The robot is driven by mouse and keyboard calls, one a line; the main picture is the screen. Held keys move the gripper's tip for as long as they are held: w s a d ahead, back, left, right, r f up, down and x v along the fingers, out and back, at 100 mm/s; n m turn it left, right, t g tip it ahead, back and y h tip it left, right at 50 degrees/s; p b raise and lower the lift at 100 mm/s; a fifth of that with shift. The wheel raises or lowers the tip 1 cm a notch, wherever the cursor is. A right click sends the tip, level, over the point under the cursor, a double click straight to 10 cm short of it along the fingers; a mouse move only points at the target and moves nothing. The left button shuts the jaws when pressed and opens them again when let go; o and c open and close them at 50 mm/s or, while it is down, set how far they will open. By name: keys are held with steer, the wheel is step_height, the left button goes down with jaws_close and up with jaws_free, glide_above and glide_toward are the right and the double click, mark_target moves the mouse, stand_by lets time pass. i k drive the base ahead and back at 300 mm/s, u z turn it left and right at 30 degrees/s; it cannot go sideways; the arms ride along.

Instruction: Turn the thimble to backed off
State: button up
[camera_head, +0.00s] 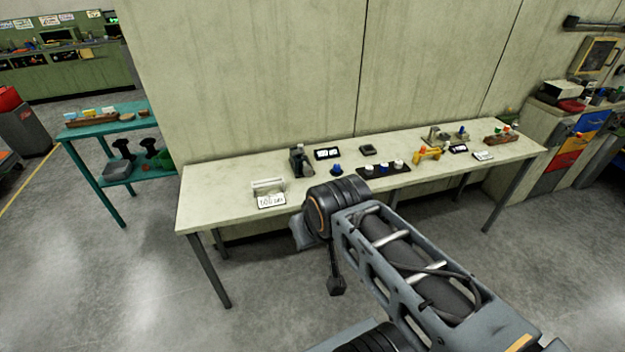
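A pale workbench (225,192) stands against the wall with several small items on it. A small yellow piece with an orange top (429,153) sits right of the middle of the bench; it may be the micrometer that carries the thimble, but it is too small to tell. No thimble or its setting can be made out. My arm reaches up from the lower right in front of the bench.
Along the bench are a white holder with a label card (271,200), a dark device (299,160), a blue knob (336,170), a dark strip with several knobs (375,172) and a brown tray (500,139). A teal shelf (95,128) stands left. The floor in front is clear.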

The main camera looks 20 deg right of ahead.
mark_target(307, 171)
steer(key=u, duration=0.75)
steer(key=i, duration=1.25)
steer(key=z, duration=0.85)
steer(key=i, duration=0.45)
steer(key=z, duration=0.5)
